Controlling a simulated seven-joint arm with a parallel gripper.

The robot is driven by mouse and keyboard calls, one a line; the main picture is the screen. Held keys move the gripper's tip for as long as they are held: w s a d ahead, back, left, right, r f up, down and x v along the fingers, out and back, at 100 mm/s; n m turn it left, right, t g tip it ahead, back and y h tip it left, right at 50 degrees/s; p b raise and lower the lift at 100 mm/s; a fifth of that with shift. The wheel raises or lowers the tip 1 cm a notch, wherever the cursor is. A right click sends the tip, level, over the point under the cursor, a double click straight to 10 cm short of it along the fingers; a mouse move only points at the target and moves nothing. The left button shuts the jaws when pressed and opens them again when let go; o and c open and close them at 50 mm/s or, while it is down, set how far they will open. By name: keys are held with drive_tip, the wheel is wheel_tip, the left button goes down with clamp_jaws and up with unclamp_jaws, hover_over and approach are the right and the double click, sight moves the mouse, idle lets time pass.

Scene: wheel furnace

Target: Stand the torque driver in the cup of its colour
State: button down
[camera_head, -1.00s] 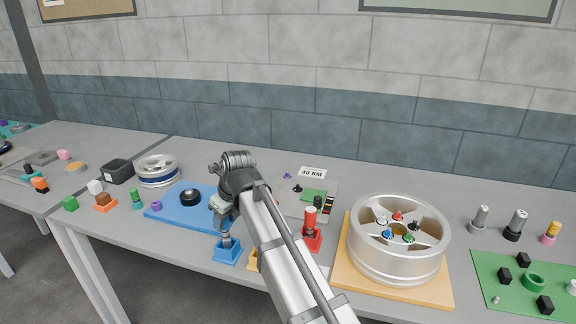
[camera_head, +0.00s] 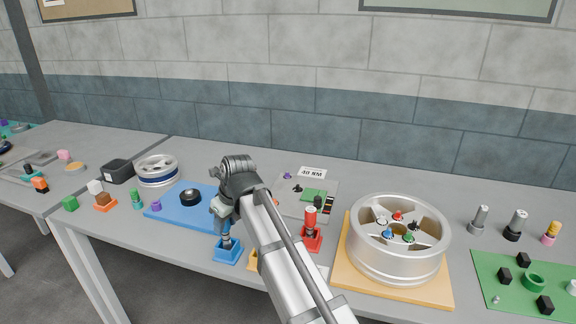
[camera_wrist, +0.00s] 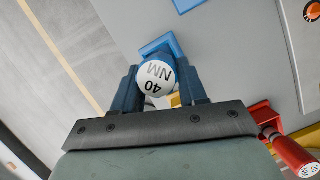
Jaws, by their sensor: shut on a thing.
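My gripper (camera_wrist: 158,90) is shut on a torque driver (camera_wrist: 154,77), whose white end reads "40 NM". In the head view a blue handle (camera_head: 222,226) shows below my gripper, directly above the blue cup (camera_head: 227,252). The cup's blue edge (camera_wrist: 160,44) also shows behind the driver in the wrist view. The driver's lower end is at the cup's opening; I cannot tell how deep it sits. A red driver (camera_head: 310,218) stands upright in the red cup (camera_head: 312,240). A yellow cup (camera_head: 253,260) is mostly hidden behind my arm.
A blue mat (camera_head: 172,214) with a black round part (camera_head: 190,197) lies behind the blue cup. A large wheel (camera_head: 397,265) on a tan board (camera_head: 347,284) stands to the right. The table's front edge is close to the cups.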

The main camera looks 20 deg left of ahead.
drive_tip(key=shift+f, duration=1)
drive_tip(key=c, duration=0.5)
unclamp_jaws()
